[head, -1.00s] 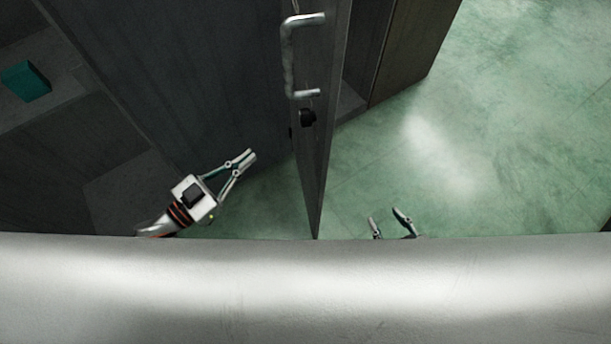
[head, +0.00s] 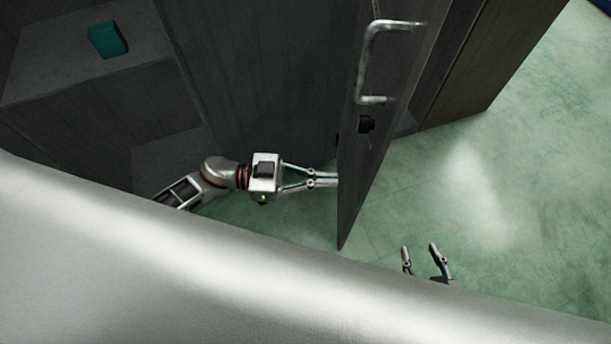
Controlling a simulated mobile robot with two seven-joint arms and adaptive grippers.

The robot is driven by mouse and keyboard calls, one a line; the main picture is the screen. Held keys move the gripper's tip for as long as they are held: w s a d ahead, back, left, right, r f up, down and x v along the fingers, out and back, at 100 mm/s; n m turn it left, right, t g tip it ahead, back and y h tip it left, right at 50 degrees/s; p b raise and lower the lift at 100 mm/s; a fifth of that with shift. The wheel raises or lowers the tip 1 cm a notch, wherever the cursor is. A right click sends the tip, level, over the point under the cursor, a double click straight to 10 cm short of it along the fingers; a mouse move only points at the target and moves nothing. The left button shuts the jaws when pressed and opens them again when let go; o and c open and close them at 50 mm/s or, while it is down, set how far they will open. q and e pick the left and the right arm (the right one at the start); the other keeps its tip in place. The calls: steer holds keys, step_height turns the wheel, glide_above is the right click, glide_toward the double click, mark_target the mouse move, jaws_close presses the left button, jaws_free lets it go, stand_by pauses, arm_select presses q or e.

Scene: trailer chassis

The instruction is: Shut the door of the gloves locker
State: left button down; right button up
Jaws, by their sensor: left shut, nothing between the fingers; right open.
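The locker door (head: 375,175) stands open, seen nearly edge-on, with a metal bar handle (head: 366,62) and a black lock knob (head: 366,124) on its right face. My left gripper (head: 335,180) is shut and empty, on the left side of the door. Its fingertips are at the door's left face; I cannot tell for sure whether they touch it. My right gripper (head: 422,254) is open and empty, low on the right side of the door, apart from it. The dark locker interior (head: 255,85) lies left of the door. No glove label is visible.
A teal box (head: 107,40) sits on a shelf (head: 140,50) inside the locker at upper left. Another dark cabinet (head: 490,70) stands behind the door at right. The green floor (head: 510,190) to the right is clear. A pale curved surface fills the lower foreground.

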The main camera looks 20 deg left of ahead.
mark_target(364, 181)
arm_select(q)
steer(key=shift+x, duration=2.75)
